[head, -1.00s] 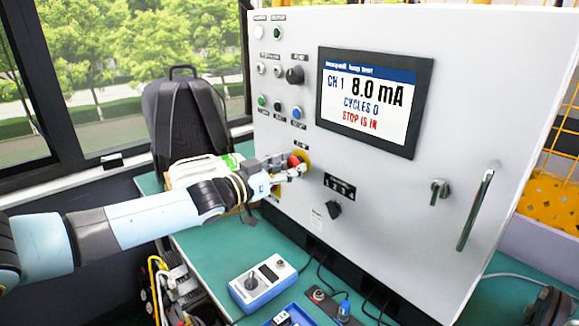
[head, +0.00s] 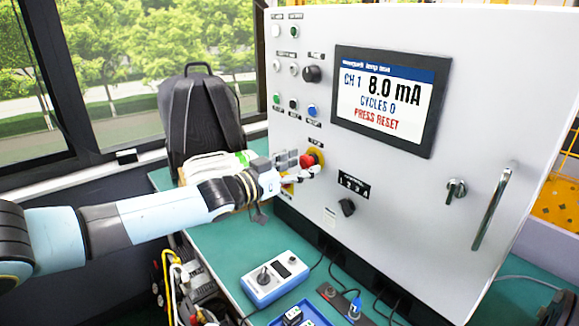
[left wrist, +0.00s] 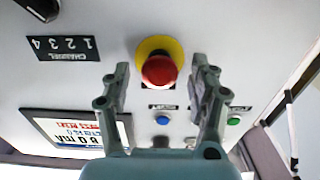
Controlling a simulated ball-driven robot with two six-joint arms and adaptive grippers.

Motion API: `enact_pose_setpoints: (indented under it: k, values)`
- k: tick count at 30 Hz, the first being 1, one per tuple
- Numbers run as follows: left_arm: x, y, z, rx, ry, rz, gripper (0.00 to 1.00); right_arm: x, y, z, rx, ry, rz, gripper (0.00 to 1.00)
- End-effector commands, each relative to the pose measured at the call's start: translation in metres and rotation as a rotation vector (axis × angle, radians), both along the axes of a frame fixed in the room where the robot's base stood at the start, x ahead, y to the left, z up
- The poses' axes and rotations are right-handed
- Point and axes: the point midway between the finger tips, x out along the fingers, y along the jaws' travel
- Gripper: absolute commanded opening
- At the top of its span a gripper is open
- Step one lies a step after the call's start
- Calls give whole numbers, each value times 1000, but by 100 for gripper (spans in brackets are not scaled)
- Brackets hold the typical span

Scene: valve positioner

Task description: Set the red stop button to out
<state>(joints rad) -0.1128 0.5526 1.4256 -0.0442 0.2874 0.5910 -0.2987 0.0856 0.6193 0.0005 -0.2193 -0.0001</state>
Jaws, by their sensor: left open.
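The red stop button (head: 307,160) sits on its yellow ring (head: 317,154) on the front of the white cabinet. In the left wrist view the red button (left wrist: 159,70) stands out from the yellow ring (left wrist: 170,47), between and a little beyond the fingertips. My left gripper (head: 303,164) is open around the front of the button, with no finger visibly touching it; it also shows in the left wrist view (left wrist: 160,85). The screen (head: 388,100) reads "CH 1 8.0 mA", "CYCLES 0" and "PRESS RESET". My right gripper is not in view.
Small buttons and a black knob (head: 312,74) lie above the stop button. The channel knob (head: 347,207) is below right, and a door handle (head: 491,208) is farther right. A blue-and-white meter (head: 275,278) stands on the green bench. A backpack (head: 200,110) stands behind my left arm.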

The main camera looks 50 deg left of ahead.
Motion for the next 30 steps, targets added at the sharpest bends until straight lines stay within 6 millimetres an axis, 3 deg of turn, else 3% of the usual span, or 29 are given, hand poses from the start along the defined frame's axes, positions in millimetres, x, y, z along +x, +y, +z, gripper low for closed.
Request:
enact_pose_setpoints:
  k: [5, 19, 24, 30]
  values:
    - [-20, 2, -1, 1, 3, -2, 61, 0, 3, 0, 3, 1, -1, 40]
    - [-105, 9, -2, 1, 5, -2, 61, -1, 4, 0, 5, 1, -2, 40]
    - [-118, 10, -1, 0, 2, -1, 61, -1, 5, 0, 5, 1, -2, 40]
    - [-119, 11, -1, 0, 1, 0, 61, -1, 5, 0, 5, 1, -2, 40]
